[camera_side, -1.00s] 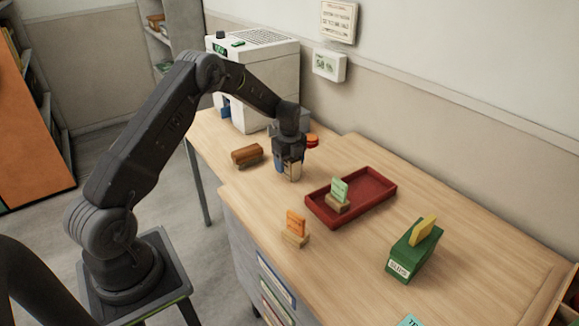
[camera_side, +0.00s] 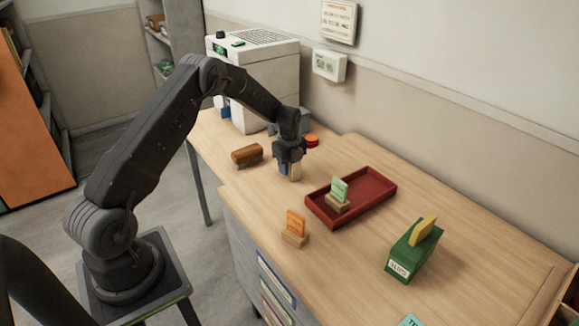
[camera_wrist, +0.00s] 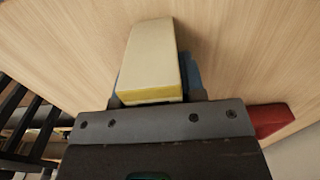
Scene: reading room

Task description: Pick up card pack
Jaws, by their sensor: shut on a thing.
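The card pack (camera_wrist: 151,55) is a cream block with a yellow edge, seen large in the wrist view. It also shows in the side view (camera_side: 296,174) as a small pale upright block under my gripper. My gripper (camera_side: 289,170) points down over the back part of the desk and is shut on the card pack. In the wrist view, blue parts of the fingers show beside the pack, and the gripper body hides its near end. The pack is at or very close to the desk top; I cannot tell whether it touches.
A red tray (camera_side: 376,200) holding a green card on a wooden stand (camera_side: 339,190) lies to the right. An orange card on a stand (camera_side: 295,226), a brown roller-like block (camera_side: 247,154), a green box (camera_side: 410,252) and an orange-red round thing (camera_side: 312,141) share the desk.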

